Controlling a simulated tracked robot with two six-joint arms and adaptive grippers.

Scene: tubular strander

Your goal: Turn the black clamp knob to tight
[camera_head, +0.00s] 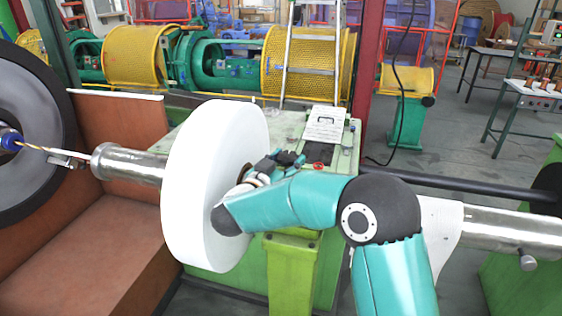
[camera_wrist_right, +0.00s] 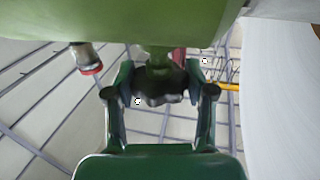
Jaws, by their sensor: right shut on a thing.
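The black clamp knob (camera_wrist_right: 160,84) shows in the right wrist view, dark and lobed, on a short stem below a green machine part (camera_wrist_right: 120,20). The two green fingers of my right gripper (camera_wrist_right: 160,92) stand on either side of it, and the gripper is shut on it. In the head view my right gripper (camera_head: 288,159) is small and partly hidden by my own wrist, just right of the large white disc. I cannot make out the knob there. The knob's turn angle cannot be read. My left gripper is not in view.
The white disc (camera_head: 205,150) stands close to my right wrist, on a metal shaft (camera_head: 128,164). A green cabinet (camera_head: 345,150) with a white panel (camera_head: 326,126) is behind. A red-ended cylinder (camera_wrist_right: 90,62) is left of the knob. A black bar (camera_head: 470,188) runs right.

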